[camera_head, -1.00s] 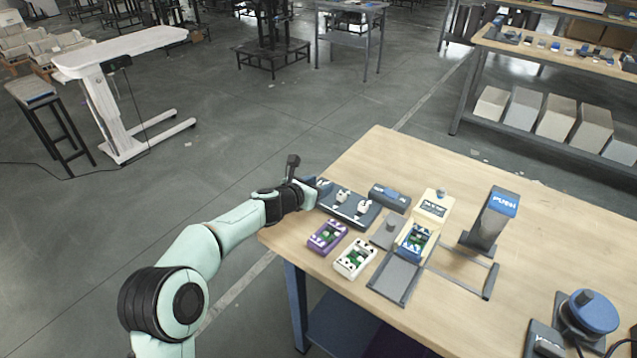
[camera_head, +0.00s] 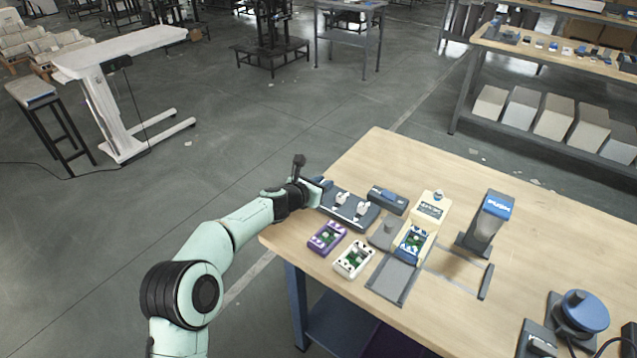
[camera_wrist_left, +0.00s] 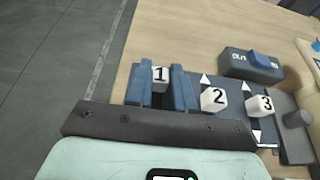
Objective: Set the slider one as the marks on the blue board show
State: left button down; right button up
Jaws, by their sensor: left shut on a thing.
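The dark blue-grey slider board (camera_head: 373,214) lies at the table's near left corner; it also shows in the left wrist view (camera_wrist_left: 238,84). My left gripper (camera_head: 322,186) is at its left end. In the left wrist view its two blue fingers (camera_wrist_left: 162,80) are shut on slider one (camera_wrist_left: 160,73), a white block marked 1, one finger on each side. Slider two (camera_wrist_left: 214,99) and slider three (camera_wrist_left: 260,104) stand to the right, each with white arrow marks by its track. Any marks by slider one are hidden by my gripper. My right gripper is out of view.
A box with a blue rocker (camera_head: 388,198) lies just behind the board. A push-button post (camera_head: 487,222) stands farther right.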

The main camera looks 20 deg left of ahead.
pick_arm(q)
jog(key=shift+r, duration=0.2)
jog(key=c, duration=1.1)
grip_release()
jog(key=shift+w, duration=0.1)
jog(key=shift+c, duration=0.2)
jog(key=shift+o, duration=0.9)
jog(key=shift+w+f, duration=0.15)
jog(key=shift+s+a+b, duration=0.2)
jog(key=shift+s+b, duration=0.25)
jog(key=shift+s, duration=0.1)
jog(key=b+v, duration=0.2)
jog(key=v, duration=1)
jog(key=shift+r, duration=0.2)
jog(key=shift+s, duration=0.1)
